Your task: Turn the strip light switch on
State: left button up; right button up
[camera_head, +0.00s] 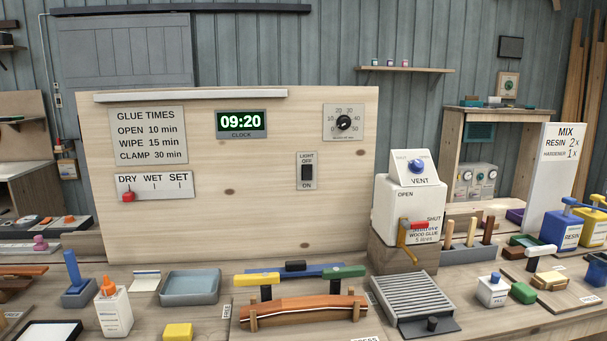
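The light switch (307,172) is on the right part of the upright wooden board. It has a grey plate with a dark rocker, marked LIGHT OFF above and ON below. The rocker is too small to tell which way it is tipped. The strip light (190,95) is a long pale bar along the top edge of the board, and it does not look clearly lit. Neither of my grippers shows in the head view.
The board (230,220) also carries a clock (241,123), a dial (344,122) and a DRY/WET/SET slider (153,187). Before it stand a grey tray (190,287) and clamped curved strips (303,307). A white glue container (393,215) stands right of the switch.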

aim_at(306, 169)
jog(key=i+u, duration=0.4)
jog(key=i+l+u, duration=0.35)
jog(key=i+j, duration=0.1)
jog(key=i, duration=0.05)
